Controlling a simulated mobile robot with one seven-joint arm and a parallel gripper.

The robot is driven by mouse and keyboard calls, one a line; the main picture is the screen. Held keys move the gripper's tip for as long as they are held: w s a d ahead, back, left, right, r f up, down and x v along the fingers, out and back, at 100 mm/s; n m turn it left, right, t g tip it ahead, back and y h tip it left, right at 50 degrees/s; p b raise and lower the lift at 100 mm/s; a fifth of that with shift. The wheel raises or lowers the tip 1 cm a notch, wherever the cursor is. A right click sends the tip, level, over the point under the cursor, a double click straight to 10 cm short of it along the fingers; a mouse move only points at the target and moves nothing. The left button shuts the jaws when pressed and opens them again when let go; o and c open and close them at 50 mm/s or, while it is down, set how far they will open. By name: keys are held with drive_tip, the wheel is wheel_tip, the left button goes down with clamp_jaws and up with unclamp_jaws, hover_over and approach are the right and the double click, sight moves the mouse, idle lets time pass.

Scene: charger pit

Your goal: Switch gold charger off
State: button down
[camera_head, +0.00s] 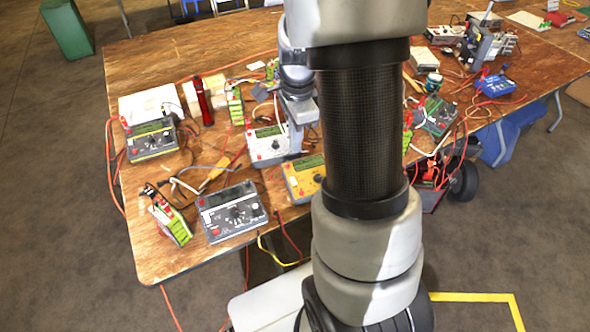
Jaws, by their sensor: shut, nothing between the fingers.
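The gold charger (299,183) lies on the wooden table near its front edge, just left of my arm. Its yellow face, a green display and a dark knob area show; my arm hides its right part. My gripper (296,149) points down behind the gold charger, at the right side of a white charger (266,147). It looks shut and empty, and its fingertips are small and partly hidden. I cannot tell whether it touches anything.
A grey charger (231,212) sits left of the gold one, and another (152,139) farther back left. Green battery packs (170,222), a red flashlight (203,100) and loose cables crowd the wooden table (150,265). More gear lies right of my arm.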

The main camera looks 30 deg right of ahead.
sight(294, 182)
drive_tip(key=f, duration=0.4)
drive_tip(key=f+b, duration=0.1)
drive_tip(key=f, duration=0.4)
drive_tip(key=w+f+b, duration=0.1)
drive_tip(key=f, duration=0.4)
